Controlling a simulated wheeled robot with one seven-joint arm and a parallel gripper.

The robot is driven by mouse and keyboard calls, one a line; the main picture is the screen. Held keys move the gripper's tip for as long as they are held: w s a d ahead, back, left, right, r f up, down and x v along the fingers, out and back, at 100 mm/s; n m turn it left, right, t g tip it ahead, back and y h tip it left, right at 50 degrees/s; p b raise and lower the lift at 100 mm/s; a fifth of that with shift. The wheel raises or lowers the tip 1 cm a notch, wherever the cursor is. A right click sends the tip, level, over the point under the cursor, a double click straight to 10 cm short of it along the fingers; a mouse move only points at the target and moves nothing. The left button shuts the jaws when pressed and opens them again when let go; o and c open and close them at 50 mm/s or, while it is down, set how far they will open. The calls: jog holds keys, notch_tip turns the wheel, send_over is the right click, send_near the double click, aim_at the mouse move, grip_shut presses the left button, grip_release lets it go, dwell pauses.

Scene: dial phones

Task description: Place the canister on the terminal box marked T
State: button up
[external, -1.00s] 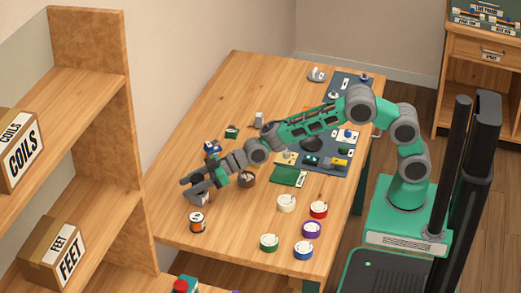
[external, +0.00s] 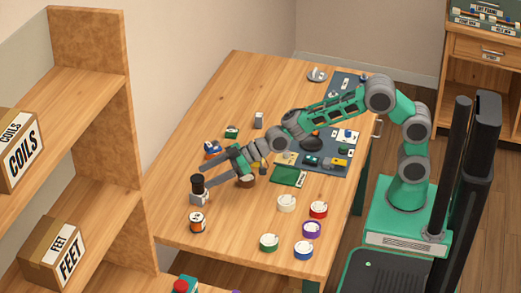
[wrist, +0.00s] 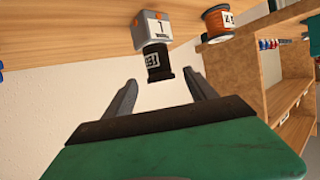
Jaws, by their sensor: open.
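The black canister (external: 197,184) stands upright on the grey terminal box (external: 199,199) near the table's left edge. In the wrist view, which is upside down, the canister (wrist: 157,63) has a white label and touches the box (wrist: 152,31), whose white label bears a dark mark. My gripper (external: 218,174) is open and empty, just right of the canister. In the wrist view my gripper's fingers (wrist: 161,82) are spread, with the canister beyond the gap between their tips and apart from them.
An orange spool (external: 197,223) stands in front of the box. Several coloured round tins, including a white one (external: 286,203), lie right of it. A brown bowl (external: 246,181) sits below my wrist. The shelf (external: 105,215) rises at the left.

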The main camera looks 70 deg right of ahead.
jog(key=v, duration=0.4)
jog(key=shift+s, duration=0.1)
